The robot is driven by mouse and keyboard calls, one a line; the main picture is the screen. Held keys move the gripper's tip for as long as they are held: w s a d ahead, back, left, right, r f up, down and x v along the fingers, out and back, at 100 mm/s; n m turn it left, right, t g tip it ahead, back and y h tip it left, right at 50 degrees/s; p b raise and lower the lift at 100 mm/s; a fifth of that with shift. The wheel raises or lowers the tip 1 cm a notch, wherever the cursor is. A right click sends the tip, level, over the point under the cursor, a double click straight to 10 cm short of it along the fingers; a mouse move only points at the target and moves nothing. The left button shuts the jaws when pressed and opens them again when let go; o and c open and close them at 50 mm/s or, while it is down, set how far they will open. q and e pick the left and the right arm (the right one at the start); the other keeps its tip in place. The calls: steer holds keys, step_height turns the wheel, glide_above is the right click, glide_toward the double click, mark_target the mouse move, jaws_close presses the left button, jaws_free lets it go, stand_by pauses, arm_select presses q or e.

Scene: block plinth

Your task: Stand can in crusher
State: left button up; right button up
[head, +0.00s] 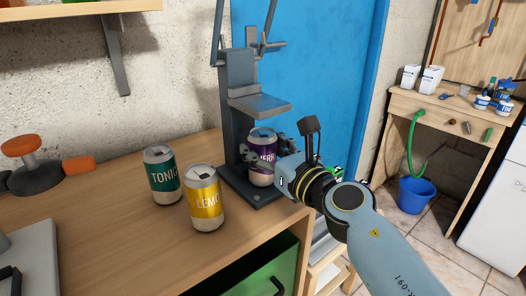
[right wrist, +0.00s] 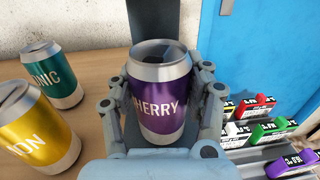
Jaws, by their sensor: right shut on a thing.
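A purple cherry can (head: 262,151) stands upright on the base of the dark grey can crusher (head: 236,115), below its raised press plate. My right gripper (head: 262,160) is shut on this can, with a finger on each side of it. In the right wrist view the cherry can (right wrist: 161,95) sits between the fingers of the right gripper (right wrist: 163,110). Whether the can's bottom touches the crusher base is hard to tell. A green tonic can (head: 162,175) and a yellow lemon can (head: 204,199) stand upright on the bench, left of the crusher. My left gripper is not in view.
The wooden bench (head: 110,215) has free room around the two cans. An orange-topped tool (head: 35,172) lies at the left. A green drawer (head: 262,275) is below the bench edge. Colourful boxes (right wrist: 265,125) lie to the right, lower down. A blue door (head: 325,70) is behind.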

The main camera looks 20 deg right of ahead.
steer(key=shift+f, duration=0.15)
steer(key=o, duration=0.8)
steer(key=shift+o, duration=0.2)
steer(key=shift+r, duration=0.2)
steer(key=shift+s+d, duration=0.1)
steer(key=shift+s, duration=0.2)
steer(key=b+v, duration=0.1)
steer(key=v, duration=1)
steer(key=shift+s, duration=0.2)
steer(key=shift+r, duration=0.1)
